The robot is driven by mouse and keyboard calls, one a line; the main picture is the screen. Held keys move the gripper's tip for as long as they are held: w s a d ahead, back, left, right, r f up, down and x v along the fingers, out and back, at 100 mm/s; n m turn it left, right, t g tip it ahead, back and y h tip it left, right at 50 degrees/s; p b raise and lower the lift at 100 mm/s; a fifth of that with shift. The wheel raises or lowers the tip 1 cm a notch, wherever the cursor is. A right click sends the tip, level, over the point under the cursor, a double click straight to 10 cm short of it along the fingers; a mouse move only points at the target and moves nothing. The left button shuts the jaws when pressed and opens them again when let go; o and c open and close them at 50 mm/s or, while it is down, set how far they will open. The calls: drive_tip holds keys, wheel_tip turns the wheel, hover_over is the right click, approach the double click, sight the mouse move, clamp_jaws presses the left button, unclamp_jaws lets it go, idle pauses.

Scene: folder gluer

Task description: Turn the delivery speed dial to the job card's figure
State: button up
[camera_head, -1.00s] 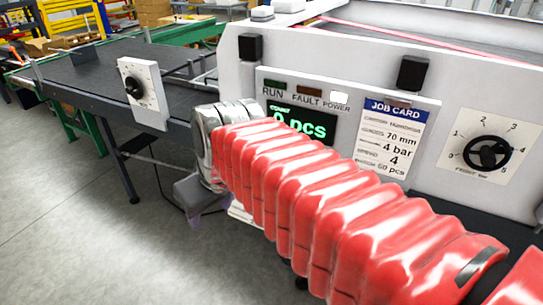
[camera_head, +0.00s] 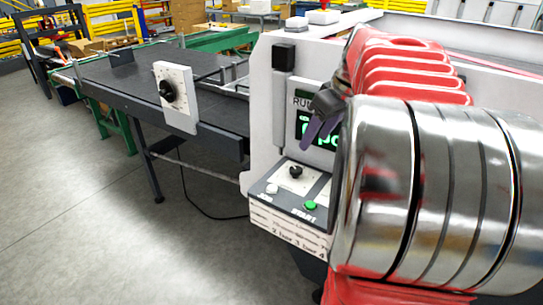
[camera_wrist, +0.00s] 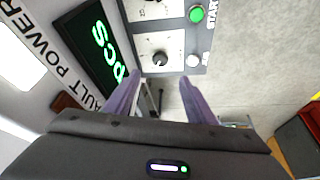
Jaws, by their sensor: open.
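A white plate (camera_head: 184,118) with a black dial (camera_head: 166,91) and a printed scale stands by the dark delivery table at left; its label and setting are too small to read. A second black knob (camera_head: 296,172) sits on the console's sloping panel; it also shows upside down in the wrist view (camera_wrist: 160,59). No visible label tells which is the delivery speed dial. My gripper (camera_head: 312,142) is open and empty, above that panel and in front of the count display. Its purple fingers (camera_wrist: 160,80) are apart and touch neither dial. The job card is hidden behind my arm.
A green START button (camera_head: 310,205) and a white button (camera_head: 272,188) sit beside the panel knob. The green count display (camera_head: 319,131) is partly covered. The dark delivery table (camera_head: 130,75) extends left. Grey floor (camera_head: 90,230) at the left front is clear.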

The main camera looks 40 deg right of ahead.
sight(296, 170)
idle(0.3)
drive_tip(key=x, duration=1.3)
drive_tip(key=shift+f, duration=0.4)
drive_tip(key=shift+c, duration=0.5)
drive_tip(key=shift+a, duration=0.1)
drive_tip(key=c, duration=0.9)
